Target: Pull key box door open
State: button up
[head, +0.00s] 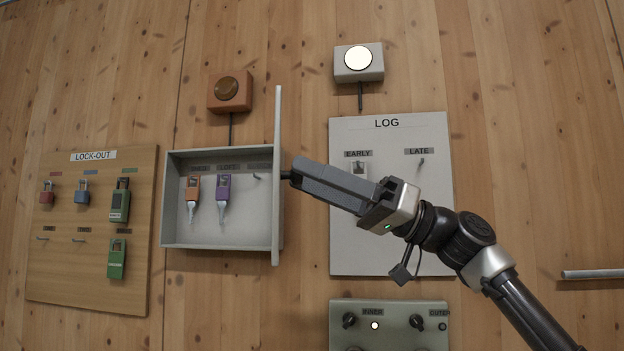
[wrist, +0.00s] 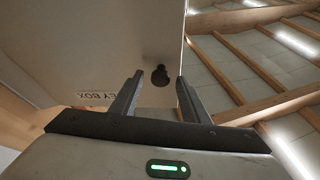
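The key box (head: 222,242) is on the wooden wall, with an orange-tagged key (head: 192,190) and a purple-tagged key (head: 223,190) hanging inside. Its pale door (head: 277,120) stands open, swung out from the right side and seen nearly edge-on. In the wrist view the door's outer face (wrist: 100,55) appears with an upside-down KEY BOX label. My gripper (head: 297,173) is at the outer face of the door. Its fingers are apart in the wrist view (wrist: 160,88), with the dark door knob (wrist: 160,74) between their tips. No finger contact on the knob is clear.
The LOG board (head: 390,235) is behind my gripper, right of the box. The LOCK-OUT board (head: 60,270) with several padlocks is at left. A grey control panel (head: 390,312) is below, and a lit button box (head: 359,62) and an orange lamp box (head: 230,91) are above.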

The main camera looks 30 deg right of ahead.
jog(key=shift+d+f, duration=0.1)
jog(key=p+v, duration=0.1)
jog(key=v, duration=1.6)
jog(key=shift+s, duration=0.15)
